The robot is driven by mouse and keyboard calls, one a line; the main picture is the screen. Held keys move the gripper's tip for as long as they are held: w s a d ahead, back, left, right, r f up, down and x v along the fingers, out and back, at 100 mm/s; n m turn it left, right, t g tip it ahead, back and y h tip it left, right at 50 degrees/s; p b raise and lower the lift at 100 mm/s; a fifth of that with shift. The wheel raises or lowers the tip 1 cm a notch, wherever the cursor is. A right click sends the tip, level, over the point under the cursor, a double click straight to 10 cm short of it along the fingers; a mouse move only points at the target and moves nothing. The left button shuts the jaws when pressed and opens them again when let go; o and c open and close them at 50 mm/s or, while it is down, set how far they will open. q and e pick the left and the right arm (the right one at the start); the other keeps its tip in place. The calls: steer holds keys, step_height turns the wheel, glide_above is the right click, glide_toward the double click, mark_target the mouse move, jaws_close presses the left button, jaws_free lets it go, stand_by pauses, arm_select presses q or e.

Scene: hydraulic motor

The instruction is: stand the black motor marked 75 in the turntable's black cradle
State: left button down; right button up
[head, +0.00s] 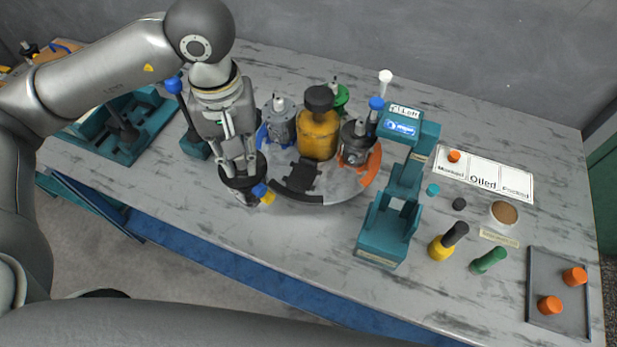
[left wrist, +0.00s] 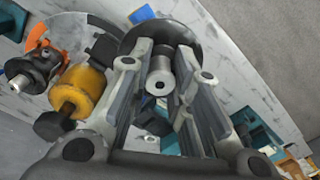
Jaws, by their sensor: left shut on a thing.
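My left gripper (head: 238,168) points down at the turntable's front left and is shut on the black motor (head: 240,188). In the left wrist view, the fingers (left wrist: 165,100) flank the motor's grey shaft (left wrist: 160,72), with its round black body (left wrist: 190,38) beyond. The motor is roughly upright, with a blue and a yellow fitting at its side. Its mark 75 is not readable, and its height above the table is unclear. The turntable (head: 340,188) stands just right of it. Its black cradle (head: 298,180) faces the front and looks empty.
On the turntable are a yellow canister (head: 318,135), a grey motor in the blue cradle (head: 279,125) and a dark motor in the orange cradle (head: 356,145). A teal stand (head: 388,225) is close on the right. A teal tray (head: 125,145) lies left. The front table strip is clear.

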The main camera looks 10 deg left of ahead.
arm_select(q)
steer(key=shift+w+d+r+n+b, duration=0.1)
steer(key=shift+d+r+n+b, duration=0.05)
steer(key=shift+r+n, duration=0.35)
steer(key=shift+d+r+n+b, duration=0.1)
steer(key=shift+r+n+b, duration=0.05)
steer(key=shift+r+n, duration=0.35)
steer(key=shift+a+r+n, duration=0.1)
steer(key=shift+r+n, duration=0.3)
steer(key=shift+r, duration=0.45)
steer(key=shift+w+d, duration=0.25)
steer(key=w+d+f+p, duration=0.6)
steer(key=w+d+f, duration=0.1)
steer(key=w+f, duration=0.4)
steer(key=shift+w+f, duration=0.25)
steer(key=shift+f, duration=0.65)
arm_select(e)
steer(key=r, duration=0.5)
steer(key=shift+w+a+r, duration=0.15)
steer(key=shift+a, duration=0.05)
